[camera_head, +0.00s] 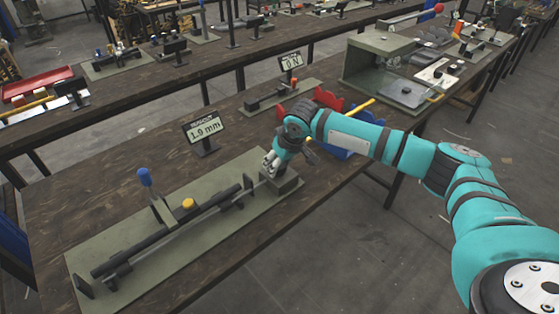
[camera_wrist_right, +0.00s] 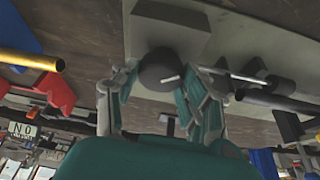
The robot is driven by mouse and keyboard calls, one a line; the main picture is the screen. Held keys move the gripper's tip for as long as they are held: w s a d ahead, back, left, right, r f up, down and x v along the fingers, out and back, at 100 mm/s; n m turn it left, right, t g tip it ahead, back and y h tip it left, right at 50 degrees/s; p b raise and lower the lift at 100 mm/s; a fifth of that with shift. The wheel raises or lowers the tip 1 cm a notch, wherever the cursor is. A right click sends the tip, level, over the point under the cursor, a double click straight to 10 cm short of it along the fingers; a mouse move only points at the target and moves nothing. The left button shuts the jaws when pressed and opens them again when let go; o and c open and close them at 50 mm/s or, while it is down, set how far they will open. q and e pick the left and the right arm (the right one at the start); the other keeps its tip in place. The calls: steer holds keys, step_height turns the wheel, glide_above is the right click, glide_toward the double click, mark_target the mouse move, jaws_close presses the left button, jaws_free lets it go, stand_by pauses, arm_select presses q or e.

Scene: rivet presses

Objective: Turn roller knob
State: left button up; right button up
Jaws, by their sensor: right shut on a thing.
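The roller knob (camera_wrist_right: 160,66) is a dark round knob with a short white mark, facing the right wrist camera. It sits in front of a grey-green block (camera_wrist_right: 170,25), which also shows at the right end of the green base plate (camera_head: 95,257) in the head view. My right gripper (camera_wrist_right: 163,82) is shut on the knob, with one finger on each side. In the head view my right gripper (camera_head: 270,163) covers the knob beside the block. A long dark roller rig (camera_head: 170,233) runs along the plate. My left gripper is not in view.
A display (camera_head: 205,129) reading 1.9 mm stands behind the plate.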

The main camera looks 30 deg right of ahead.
steer(key=m+p, duration=0.1)
steer(key=p, duration=0.1)
steer(key=m+h+p, duration=0.1)
steer(key=m+p, duration=0.1)
steer(key=p, duration=0.1)
steer(key=m+h+p, duration=0.1)
steer(key=m+p, duration=0.1)
steer(key=shift+a+r, duration=0.2)
steer(key=shift+r, duration=0.1)
steer(key=shift+f+m+g+h+p, duration=0.15)
steer(key=shift+m+h+p, duration=0.2)
steer(key=shift+m+p, duration=0.5)
steer(key=shift+f+m+g+h+p, duration=0.15)
steer(key=shift+m+h+p, duration=0.2)
steer(key=shift+m+p, duration=0.5)
steer(key=shift+d, duration=0.1)
steer(key=o, duration=1.2)
steer(key=shift+c, duration=0.2)
steer(key=shift+r, duration=0.2)
steer(key=v, duration=1.1)
steer(key=shift+r, duration=0.35)
steer(key=shift+s, duration=0.1)
